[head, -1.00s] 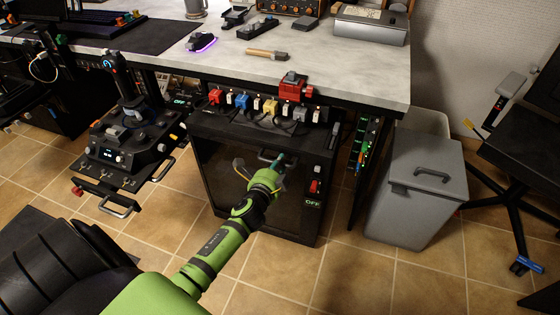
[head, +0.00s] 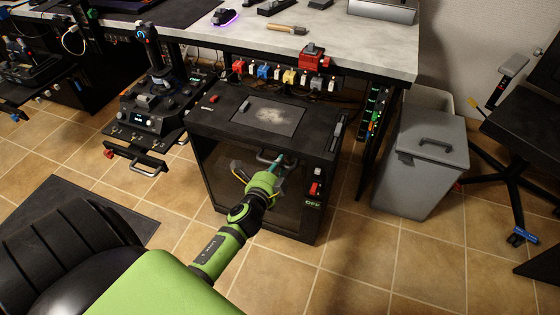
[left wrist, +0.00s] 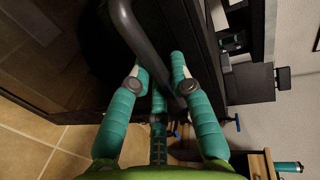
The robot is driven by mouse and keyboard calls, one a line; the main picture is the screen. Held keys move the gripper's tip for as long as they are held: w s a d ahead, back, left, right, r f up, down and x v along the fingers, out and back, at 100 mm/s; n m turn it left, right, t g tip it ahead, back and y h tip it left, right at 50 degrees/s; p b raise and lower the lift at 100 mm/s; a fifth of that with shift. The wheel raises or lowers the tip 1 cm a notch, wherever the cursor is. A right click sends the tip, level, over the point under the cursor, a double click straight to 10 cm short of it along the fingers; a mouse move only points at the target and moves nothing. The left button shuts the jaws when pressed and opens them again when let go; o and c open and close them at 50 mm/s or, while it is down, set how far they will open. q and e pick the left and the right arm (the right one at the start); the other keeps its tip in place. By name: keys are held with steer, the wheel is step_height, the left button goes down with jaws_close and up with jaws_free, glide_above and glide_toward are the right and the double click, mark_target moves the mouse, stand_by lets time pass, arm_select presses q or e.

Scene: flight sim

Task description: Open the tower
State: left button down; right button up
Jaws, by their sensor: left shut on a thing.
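The tower (head: 264,160) is a black case with a dark front panel, standing on the tiled floor in front of the desk. Its top shows a grey vent panel (head: 268,116). A bar handle (head: 265,155) sits high on the front panel. My left gripper (head: 284,163) is shut on this handle. In the left wrist view the dark handle bar (left wrist: 138,35) passes between the teal fingers (left wrist: 163,75). The front panel looks closed. A red switch (head: 315,188) and an "OFF" label sit at the front's right edge. My right gripper is out of view.
The desk (head: 370,58) stands behind the tower, with colored switches along its front edge. A grey bin (head: 415,175) stands to the right, a chair (head: 520,165) beyond it. A joystick unit (head: 150,105) is to the left.

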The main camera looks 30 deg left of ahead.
arm_select(q)
steer(key=shift+s+d+f, duration=0.15)
steer(key=shift+s+f, duration=0.05)
steer(key=shift+s, duration=0.35)
steer(key=c, duration=1.1)
jaws_free()
steer(key=shift+r, duration=0.1)
steer(key=v, duration=1.2)
